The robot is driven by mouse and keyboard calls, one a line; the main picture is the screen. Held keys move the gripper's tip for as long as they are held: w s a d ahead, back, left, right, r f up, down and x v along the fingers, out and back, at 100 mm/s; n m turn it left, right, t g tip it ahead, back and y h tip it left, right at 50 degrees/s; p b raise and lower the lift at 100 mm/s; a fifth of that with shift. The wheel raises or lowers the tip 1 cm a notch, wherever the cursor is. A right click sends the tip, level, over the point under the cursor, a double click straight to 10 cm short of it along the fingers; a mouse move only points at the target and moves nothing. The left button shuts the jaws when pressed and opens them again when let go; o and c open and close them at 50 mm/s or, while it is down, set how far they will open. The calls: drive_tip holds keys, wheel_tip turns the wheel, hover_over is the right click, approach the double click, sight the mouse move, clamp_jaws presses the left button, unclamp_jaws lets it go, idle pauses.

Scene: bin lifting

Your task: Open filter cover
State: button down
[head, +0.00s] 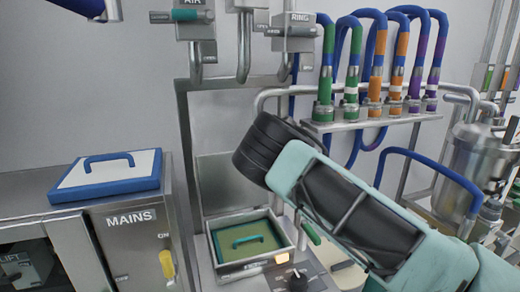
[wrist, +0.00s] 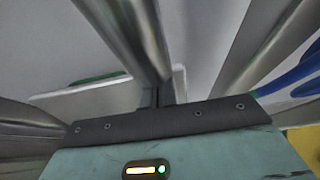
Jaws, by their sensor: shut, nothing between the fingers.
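A square metal box (head: 289,252) stands low in the middle of the head view. Inside it lies a green panel (head: 237,251) with a teal handle. A flat grey metal plate (head: 222,182) stands upright behind the box, like a raised cover; I cannot tell whether it is hinged there. No label marks the filter cover. My arm reaches in from the lower right, and my gripper is hidden in the head view. In the wrist view my gripper (wrist: 157,95) is shut and empty, beside a large metal bar that partly covers the view.
A white panel with blue rim and handle (head: 110,174) lies on the MAINS cabinet (head: 131,220) at left. Pipes and coloured hoses (head: 375,70) crowd the back right.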

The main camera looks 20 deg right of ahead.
drive_tip(key=shift+r, duration=0.15)
wheel_tip(320, 180, up, 10)
drive_tip(key=p, duration=0.7)
drive_tip(key=s+d+f+m+g+h+b, duration=0.15)
drive_tip(key=s+f+m+b, duration=0.45)
drive_tip(key=m, duration=0.6)
drive_tip(key=s+a+f+m+g+y+b, duration=0.15)
drive_tip(key=s+a+m+g, duration=0.35)
drive_tip(key=s, duration=0.8)
drive_tip(key=s+a+f+m+b, duration=0.35)
drive_tip(key=s+a, duration=0.35)
drive_tip(key=s, duration=0.5)
drive_tip(key=s+a+f+m+g+y+b, duration=0.1)
drive_tip(key=s+a+f+m+g, duration=0.3)
drive_tip(key=s, duration=0.9)
drive_tip(key=s+a+m+g+b, duration=0.1)
drive_tip(key=s+m+g+b, duration=0.1)
drive_tip(key=s, duration=1.7)
drive_tip(key=shift+s+a+f+m+b, duration=0.25)
drive_tip(key=shift+f+m+b, duration=0.2)
drive_tip(key=shift+m, duration=0.4)
